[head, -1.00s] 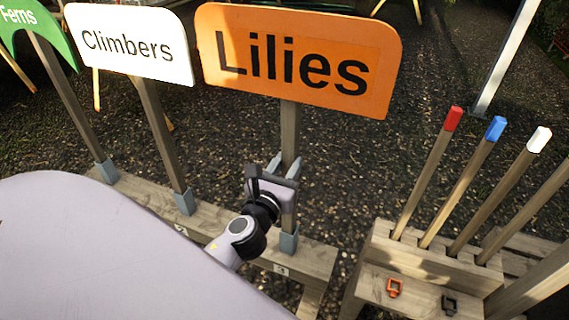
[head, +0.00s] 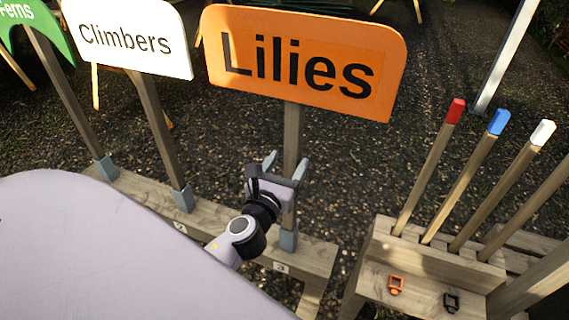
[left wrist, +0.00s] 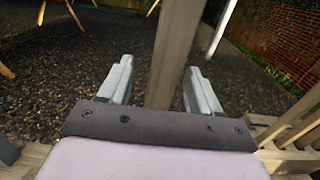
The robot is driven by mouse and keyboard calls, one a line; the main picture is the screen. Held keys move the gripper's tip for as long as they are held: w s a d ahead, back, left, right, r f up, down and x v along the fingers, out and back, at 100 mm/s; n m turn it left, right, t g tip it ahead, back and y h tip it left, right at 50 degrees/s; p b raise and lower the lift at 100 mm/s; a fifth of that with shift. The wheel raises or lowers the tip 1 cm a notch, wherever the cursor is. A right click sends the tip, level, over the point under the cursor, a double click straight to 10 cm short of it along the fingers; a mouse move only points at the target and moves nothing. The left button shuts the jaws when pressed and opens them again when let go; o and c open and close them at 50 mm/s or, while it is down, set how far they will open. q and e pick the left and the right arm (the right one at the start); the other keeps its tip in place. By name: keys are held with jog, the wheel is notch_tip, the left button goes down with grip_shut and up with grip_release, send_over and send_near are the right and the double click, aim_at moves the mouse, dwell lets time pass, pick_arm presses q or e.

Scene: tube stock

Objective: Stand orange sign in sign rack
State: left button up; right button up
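The orange "Lilies" sign (head: 305,60) stands close to upright on its wooden post (head: 293,125). The foot of the post is in a grey socket (head: 288,238) on the wooden sign rack (head: 315,255), by the label 3. My left gripper (head: 285,164) is open around the post, one finger on each side. In the left wrist view the post (left wrist: 174,60) runs between the fingers (left wrist: 158,68), with a gap on both sides. The inside of the socket is hidden. My right gripper is not in view.
The white "Climbers" sign (head: 127,38) and green "Ferns" sign (head: 38,35) stand in sockets farther left. At right, a wooden stand (head: 425,260) holds several stakes, including red- (head: 456,110), blue- (head: 498,122) and white-tipped (head: 542,133) ones. Gravel lies behind.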

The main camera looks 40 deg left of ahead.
pick_arm(q)
jog(key=shift+f, duration=0.55)
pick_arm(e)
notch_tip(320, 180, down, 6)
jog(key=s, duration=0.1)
pick_arm(q)
jog(key=shift+w+d+f, duration=0.1)
jog(key=shift+w+d, duration=0.05)
jog(key=shift+w, duration=0.05)
jog(key=r+v, duration=0.1)
jog(key=v, duration=0.6)
jog(key=shift+s, duration=0.3)
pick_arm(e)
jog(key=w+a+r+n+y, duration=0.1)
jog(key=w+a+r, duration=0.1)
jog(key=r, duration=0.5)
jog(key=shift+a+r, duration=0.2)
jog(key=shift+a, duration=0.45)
pick_arm(q)
jog(key=shift+r, duration=0.1)
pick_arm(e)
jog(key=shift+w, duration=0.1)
